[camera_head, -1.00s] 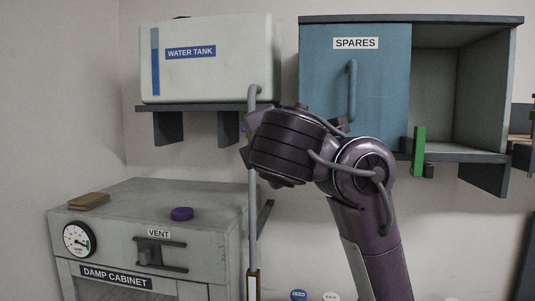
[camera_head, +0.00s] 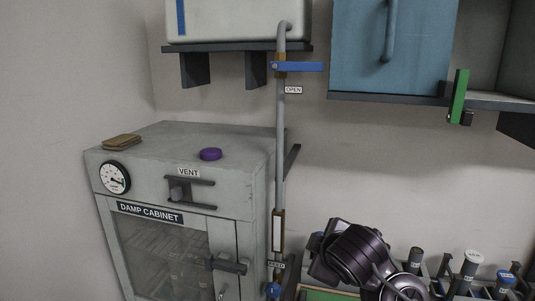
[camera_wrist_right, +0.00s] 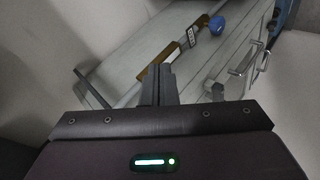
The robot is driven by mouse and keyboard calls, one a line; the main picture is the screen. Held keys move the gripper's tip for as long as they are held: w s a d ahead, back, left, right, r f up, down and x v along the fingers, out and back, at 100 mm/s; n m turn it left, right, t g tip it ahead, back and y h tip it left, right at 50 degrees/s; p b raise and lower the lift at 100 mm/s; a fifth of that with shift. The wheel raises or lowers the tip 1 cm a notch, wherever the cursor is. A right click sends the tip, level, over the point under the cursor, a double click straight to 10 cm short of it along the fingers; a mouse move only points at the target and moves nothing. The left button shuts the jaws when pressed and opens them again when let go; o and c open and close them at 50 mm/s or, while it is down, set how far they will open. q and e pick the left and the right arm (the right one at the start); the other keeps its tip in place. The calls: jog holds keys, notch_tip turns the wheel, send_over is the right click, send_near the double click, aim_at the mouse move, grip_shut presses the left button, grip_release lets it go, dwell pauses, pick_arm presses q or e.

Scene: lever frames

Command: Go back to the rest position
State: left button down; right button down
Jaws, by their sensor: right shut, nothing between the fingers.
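My right arm is at the lower right of the head view, its purple wrist (camera_head: 350,255) low in front of the bench and clear of the pipe. In the right wrist view my right gripper (camera_wrist_right: 158,84) has its dark fingers together with nothing between them. A blue lever (camera_head: 305,67) sticks out sideways to the right from the grey pipe (camera_head: 281,150) under the water tank, just above an OPEN label (camera_head: 293,90). My left gripper is not in view.
The damp cabinet (camera_head: 230,185) stands at left, with a purple disc (camera_head: 210,154) and a brown pad (camera_head: 122,141) on top. The blue spares cabinet (camera_head: 420,50) hangs at upper right. Several capped bottles, one white (camera_head: 467,268), stand at lower right.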

jog(key=s+d+f+m+g, duration=0.3)
jog(key=s+d+f+m, duration=0.15)
jog(key=s+f, duration=0.7)
jog(key=s+d+f+m+g, duration=0.35)
jog(key=s+f+m, duration=0.25)
jog(key=s+f, duration=0.6)
jog(key=s+f+g+b, duration=0.2)
jog(key=s+f+b, duration=0.1)
jog(key=f, duration=2.8)
jog(key=s+d+f+b, duration=0.1)
jog(key=s+f, duration=0.9)
jog(key=f, duration=0.1)
jog(key=s+d+f+b, duration=0.1)
jog(key=s+d+f, duration=0.1)
jog(key=s+f, duration=0.8)
jog(key=shift+d+f+g+h, duration=0.25)
jog(key=shift+f+g+h, duration=0.15)
jog(key=shift+g, duration=0.05)
jog(key=shift+s, duration=0.1)
